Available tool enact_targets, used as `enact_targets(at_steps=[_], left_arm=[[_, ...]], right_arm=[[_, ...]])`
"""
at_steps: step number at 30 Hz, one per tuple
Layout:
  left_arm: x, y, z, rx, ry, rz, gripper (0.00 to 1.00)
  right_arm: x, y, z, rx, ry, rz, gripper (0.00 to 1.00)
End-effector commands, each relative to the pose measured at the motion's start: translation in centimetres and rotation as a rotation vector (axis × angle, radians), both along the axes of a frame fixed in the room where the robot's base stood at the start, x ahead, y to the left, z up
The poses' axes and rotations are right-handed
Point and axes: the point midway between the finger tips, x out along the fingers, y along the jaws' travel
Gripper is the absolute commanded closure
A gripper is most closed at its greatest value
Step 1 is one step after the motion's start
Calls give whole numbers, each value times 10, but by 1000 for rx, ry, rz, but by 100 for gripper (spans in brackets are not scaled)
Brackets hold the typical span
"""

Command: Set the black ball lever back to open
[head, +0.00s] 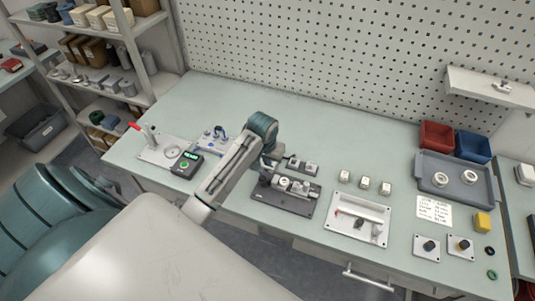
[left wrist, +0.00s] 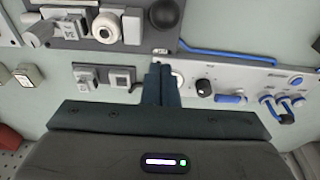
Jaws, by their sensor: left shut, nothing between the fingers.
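The black ball (left wrist: 165,14) of the lever shows at the top edge of the left wrist view, beside the grey clamp parts of a dark fixture. The lever's rod is not clear there. In the head view the dark fixture (head: 284,207) lies just in front of and right of my left gripper (head: 268,163); I cannot make out the ball lever there for certain. My left gripper (left wrist: 158,84) is shut and empty, its fingertips pointing toward the fixture's edge, apart from the ball. My right gripper is not in view.
A light panel (left wrist: 225,78) with a black knob and blue fittings lies close right of the fingers in the wrist view; a blue tube (left wrist: 222,52) runs along it. Small grey blocks (left wrist: 104,77) sit left of the fingers. A white tray (head: 340,231) stands right of the fixture.

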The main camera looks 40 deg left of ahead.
Motion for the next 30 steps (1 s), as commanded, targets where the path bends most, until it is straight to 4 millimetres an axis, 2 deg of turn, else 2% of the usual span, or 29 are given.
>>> enact_targets(at_steps=[13,30], left_arm=[[0,0,44,0,-1,-1,100],[0,0,48,0,0,0,100]], right_arm=[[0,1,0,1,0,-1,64],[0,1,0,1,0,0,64]])
